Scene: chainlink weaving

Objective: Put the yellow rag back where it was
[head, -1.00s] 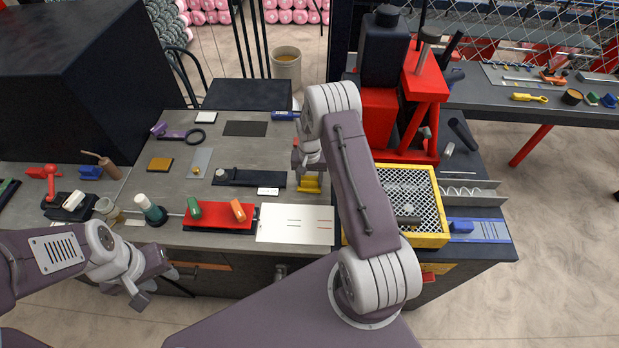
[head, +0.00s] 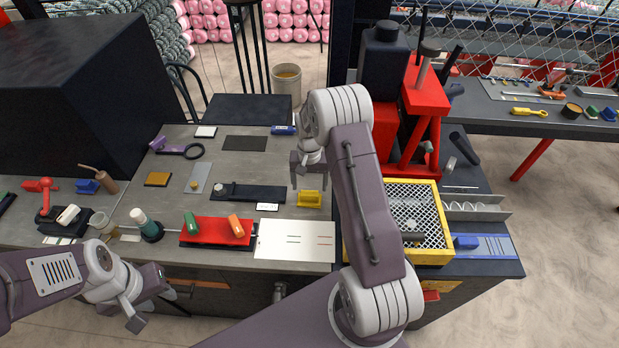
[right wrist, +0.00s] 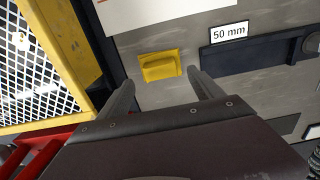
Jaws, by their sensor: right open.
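The yellow rag (head: 310,199) looks like a small folded yellow piece lying on the grey bench, just beyond the white sheet's upper right corner. It also shows in the right wrist view (right wrist: 160,66), apart from the fingers. My right gripper (head: 309,181) is open and empty above it; in the right wrist view its two fingers (right wrist: 158,83) point towards the rag's two sides. My left gripper (head: 138,315) hangs low in front of the bench's near edge, far from the rag; its jaw opening is not clear.
A yellow-framed mesh tray (head: 448,240) stands to the right of the rag. A dark bar gauge (head: 262,192) with a "50 mm" label (right wrist: 229,34) lies to its left in the head view. The white sheet (head: 280,240) and red tray (head: 207,240) lie nearer.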

